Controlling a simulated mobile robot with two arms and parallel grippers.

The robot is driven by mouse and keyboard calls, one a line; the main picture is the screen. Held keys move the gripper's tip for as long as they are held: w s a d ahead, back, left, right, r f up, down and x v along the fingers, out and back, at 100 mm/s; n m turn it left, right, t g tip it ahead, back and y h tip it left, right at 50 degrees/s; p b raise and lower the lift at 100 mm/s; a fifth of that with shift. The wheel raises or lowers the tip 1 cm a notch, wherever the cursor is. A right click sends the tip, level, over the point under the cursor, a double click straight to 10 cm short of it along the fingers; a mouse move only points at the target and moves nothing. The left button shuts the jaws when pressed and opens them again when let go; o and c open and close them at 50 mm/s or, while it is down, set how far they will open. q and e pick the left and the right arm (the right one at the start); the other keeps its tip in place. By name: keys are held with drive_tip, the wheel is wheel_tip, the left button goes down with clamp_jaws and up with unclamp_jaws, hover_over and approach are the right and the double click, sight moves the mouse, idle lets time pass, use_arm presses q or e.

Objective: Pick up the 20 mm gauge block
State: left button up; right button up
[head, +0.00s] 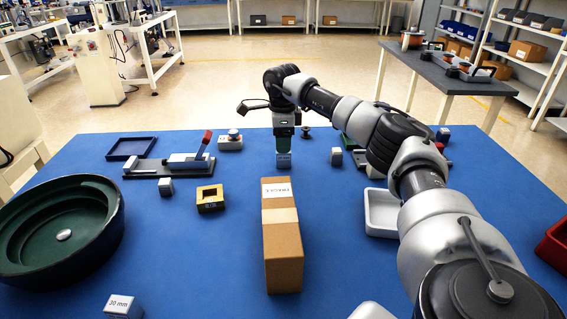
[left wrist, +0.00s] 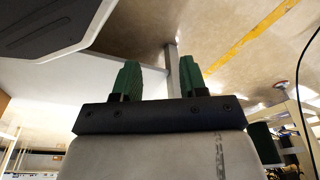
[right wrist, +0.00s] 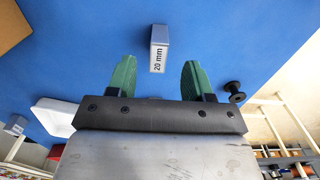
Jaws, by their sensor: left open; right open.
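The 20 mm gauge block (right wrist: 159,48), a small grey block with its label facing the camera, stands on the blue table in the right wrist view. In the head view a block (head: 284,161), apparently the same one, shows just under my right gripper (head: 284,146), which hides part of it. In the right wrist view my right gripper (right wrist: 157,66) is open, and the block appears between and beyond its green fingers. I cannot tell the remaining gap. My left gripper (left wrist: 159,66) is open and empty, away from the table, with floor behind it.
A cardboard box (head: 281,255) lies in front of the right gripper. Other blocks include a 30 mm one (head: 122,306) and one to the right (head: 336,156). A black spool (right wrist: 233,92) is near the right finger.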

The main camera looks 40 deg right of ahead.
sight(284, 166)
drive_tip(key=shift+s+f+b, duration=0.15)
drive_tip(key=shift+f+b, duration=0.25)
drive_tip(key=shift+f, duration=2.75)
use_arm(q)
drive_tip(key=r, duration=0.1)
drive_tip(key=w+r, duration=0.1)
drive_tip(key=shift+w+d+r, duration=0.1)
drive_tip(key=shift+w+r, duration=0.15)
drive_tip(key=shift+r, duration=0.05)
use_arm(e)
drive_tip(key=shift+c, duration=0.5)
clamp_jaws()
